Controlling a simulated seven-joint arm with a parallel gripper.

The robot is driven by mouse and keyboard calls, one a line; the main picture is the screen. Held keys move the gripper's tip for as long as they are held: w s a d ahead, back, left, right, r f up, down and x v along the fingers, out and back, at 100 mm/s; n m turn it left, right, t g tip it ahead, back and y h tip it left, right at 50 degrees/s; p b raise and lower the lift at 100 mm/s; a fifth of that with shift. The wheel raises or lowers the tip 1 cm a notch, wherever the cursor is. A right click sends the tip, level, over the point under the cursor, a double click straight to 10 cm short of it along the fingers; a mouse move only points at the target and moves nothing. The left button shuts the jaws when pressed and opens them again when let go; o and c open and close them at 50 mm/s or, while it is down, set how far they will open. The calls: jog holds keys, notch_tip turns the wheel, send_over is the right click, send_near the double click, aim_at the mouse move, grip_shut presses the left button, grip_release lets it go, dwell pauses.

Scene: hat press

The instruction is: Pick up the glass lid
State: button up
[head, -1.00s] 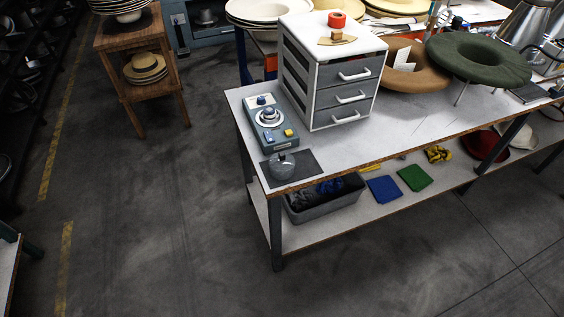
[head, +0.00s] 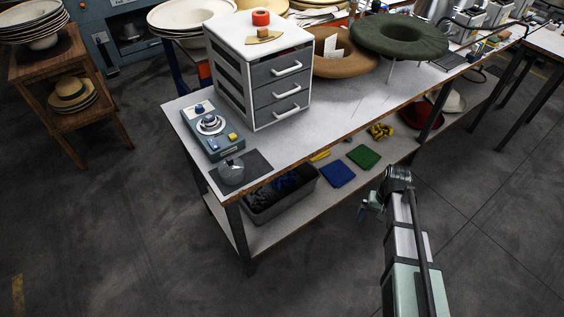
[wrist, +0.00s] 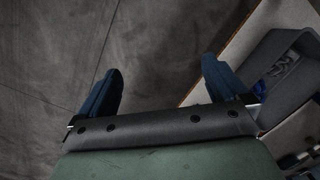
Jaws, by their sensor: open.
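The glass lid (head: 231,173) is a small, clear dome with a knob on top. The lid is not in the wrist view.
A grey bin (head: 290,200), blue cloth (head: 338,173) and green cloth (head: 363,157) lie on the lower shelf. The floor in front is clear.

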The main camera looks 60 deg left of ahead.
jog(key=s+a+r+n, duration=0.2)
jog(key=s+a+r, duration=0.1)
jog(key=a+r, duration=0.75)
notch_tip(320, 180, up, 22)
jog(key=n+t, duration=0.1)
jog(key=n, duration=0.3)
send_over(230, 165)
jog(key=w+a, duration=0.1)
jog(key=a, duration=0.1)
jog(key=shift+y, duration=0.3)
notch_tip(230, 165, down, 8)
jog(key=shift+f, duration=0.25)
jog(key=shift+s+d+f, duration=0.1)
jog(key=shift+f, duration=1.25)
jog(key=shift+s+d+f, duration=0.1)
jog(key=shift+f, duration=1.2)
